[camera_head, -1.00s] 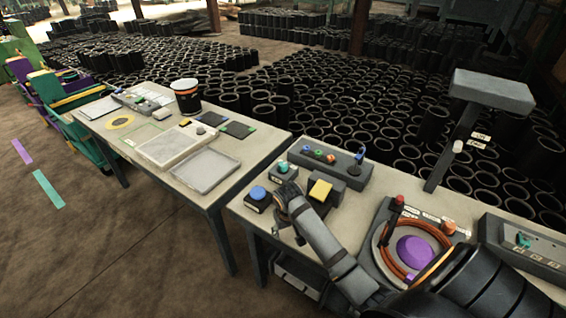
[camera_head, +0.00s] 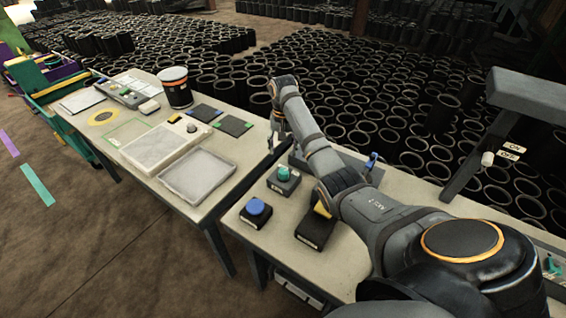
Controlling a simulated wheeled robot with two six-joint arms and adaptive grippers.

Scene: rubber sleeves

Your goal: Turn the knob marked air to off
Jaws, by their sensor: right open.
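A teal knob (camera_head: 284,173) sits on a small dark box on the near bench. Another teal control (camera_head: 552,265) shows at the right edge, on a grey panel (camera_head: 536,252) partly hidden by my arm. I cannot read which one is marked air, or where any pointer stands. My right gripper (camera_head: 277,138) hangs from the raised wrist, open, pointing down. It appears above and behind the small box in the picture, near the gap between the benches, apart from the knob. My left gripper is not in view.
A blue button (camera_head: 256,207) on a box stands left of the teal knob, and a yellow-topped box (camera_head: 316,227) stands right. My right arm hides much of the bench (camera_head: 300,262). Left, a second table (camera_head: 189,214) holds trays and a black cup (camera_head: 175,88). Rubber sleeves fill the floor behind.

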